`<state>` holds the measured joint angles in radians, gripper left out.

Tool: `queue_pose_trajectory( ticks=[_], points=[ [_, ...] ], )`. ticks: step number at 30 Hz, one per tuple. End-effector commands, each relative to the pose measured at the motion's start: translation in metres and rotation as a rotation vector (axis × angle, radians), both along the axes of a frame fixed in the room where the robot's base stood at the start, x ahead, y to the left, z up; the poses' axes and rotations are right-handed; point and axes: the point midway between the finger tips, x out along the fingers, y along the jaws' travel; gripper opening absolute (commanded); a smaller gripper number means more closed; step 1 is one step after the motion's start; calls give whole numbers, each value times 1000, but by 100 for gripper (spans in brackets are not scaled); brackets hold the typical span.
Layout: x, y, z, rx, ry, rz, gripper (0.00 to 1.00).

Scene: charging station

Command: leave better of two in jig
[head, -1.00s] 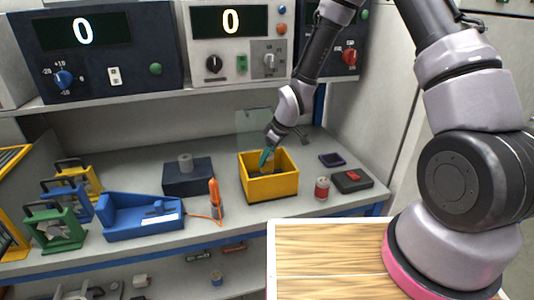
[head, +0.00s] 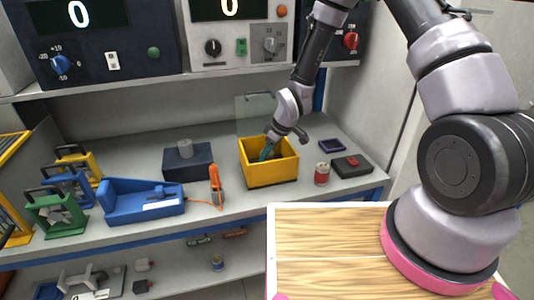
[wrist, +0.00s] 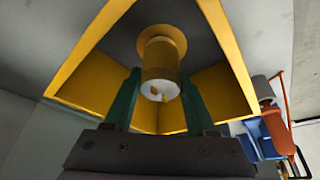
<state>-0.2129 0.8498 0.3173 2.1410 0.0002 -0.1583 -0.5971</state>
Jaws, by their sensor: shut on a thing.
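My gripper (head: 266,152) reaches down into the yellow bin (head: 270,173) on the bench. In the head view the cylinder is hidden by the bin and my fingers. A blue fixture (head: 120,207), perhaps the jig, lies to the left of the bin. A red-and-white cylinder (head: 322,174) stands to the right of the bin.
A dark block with a grey cylinder (head: 187,160) and an orange-handled tool (head: 216,186) stand left of the bin. A black box with a red top (head: 352,166) and a dark tray (head: 332,145) lie right. Green, blue and yellow handled fixtures (head: 57,215) stand far left.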

Motion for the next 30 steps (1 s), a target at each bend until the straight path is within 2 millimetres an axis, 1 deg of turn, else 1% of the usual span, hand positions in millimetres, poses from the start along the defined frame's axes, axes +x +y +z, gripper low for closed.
queue_pose_trajectory(
  ticks=[2,3,5,6,14,17,20,30],
  points=[
    [0,0,0,0,0,0,0],
    [0,0,0,0,0,0,60],
    [0,0,0,0,0,0,83],
    [0,0,0,0,0,0,91],
    [0,0,0,0,0,0,91],
    [0,-1,4,0,0,0,91],
    [-2,-5,15,1,-1,-1,91],
    [-14,-28,76,1,-3,-2,91]
  ],
)
